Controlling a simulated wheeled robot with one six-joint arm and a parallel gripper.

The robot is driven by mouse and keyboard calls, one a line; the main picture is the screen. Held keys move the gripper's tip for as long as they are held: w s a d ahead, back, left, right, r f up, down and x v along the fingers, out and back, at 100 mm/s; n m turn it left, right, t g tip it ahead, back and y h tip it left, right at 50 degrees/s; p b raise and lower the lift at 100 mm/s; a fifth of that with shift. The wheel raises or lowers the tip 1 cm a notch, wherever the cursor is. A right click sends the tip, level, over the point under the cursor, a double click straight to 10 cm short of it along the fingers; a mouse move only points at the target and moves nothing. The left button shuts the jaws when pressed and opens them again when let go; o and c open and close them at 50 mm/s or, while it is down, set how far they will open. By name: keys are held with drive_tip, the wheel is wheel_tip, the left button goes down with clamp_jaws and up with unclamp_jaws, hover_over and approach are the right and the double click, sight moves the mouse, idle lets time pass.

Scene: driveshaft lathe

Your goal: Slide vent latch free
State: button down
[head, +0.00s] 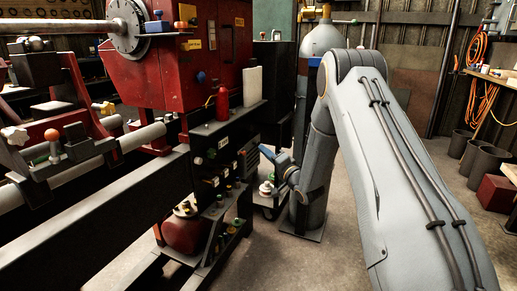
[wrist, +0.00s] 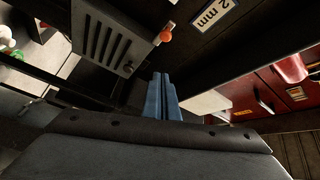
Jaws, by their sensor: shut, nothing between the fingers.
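A grey vent panel (wrist: 104,42) with several dark slanted slots shows at the upper left of the wrist view. A small orange-red knob (wrist: 165,34) sits at the panel's right edge, with a pale piece beside it; I take this to be the latch, but cannot be sure. A small round screw or button (wrist: 128,67) is on the panel's lower right corner. My gripper (wrist: 161,80) has blue fingers, shut and empty, pointing just below and right of the panel, apart from the knob. In the head view my gripper (head: 268,155) is beside the machine's dark cabinet, partly hidden.
A label reading "2 mm" (wrist: 212,14) is on the dark surface right of the knob. In the head view the red lathe (head: 180,75) fills the left, with a red bottle (head: 221,103) on its ledge. Floor is free at lower centre.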

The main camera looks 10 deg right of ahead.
drive_tip(key=v, duration=0.3)
drive_tip(key=p+v, duration=0.1)
drive_tip(key=v, duration=0.1)
drive_tip(key=shift+s, duration=0.4)
drive_tip(key=shift+a, duration=0.15)
drive_tip(key=a+r+n+g+h, duration=0.2)
drive_tip(key=a+n+g, duration=0.1)
drive_tip(key=a, duration=0.4)
drive_tip(key=s+a+r+n+g+h, duration=0.1)
drive_tip(key=s+a+n+g+h, duration=0.2)
drive_tip(key=s+a+g, duration=0.55)
drive_tip(key=s+a+r+n+g+h, duration=0.1)
drive_tip(key=s+n+g, duration=0.3)
drive_tip(key=s, duration=1.7)
drive_tip(key=s+a+r+n+g+h, duration=0.1)
drive_tip(key=s+n+g, duration=0.25)
drive_tip(key=s, duration=1.65)
drive_tip(key=d+r+m+p, duration=0.5)
drive_tip(key=d+r+p, duration=1)
drive_tip(key=p, duration=0.8)
drive_tip(key=shift+s+r+t+p, duration=0.2)
drive_tip(key=shift+r+t+p, duration=0.15)
drive_tip(key=shift+r, duration=1.45)
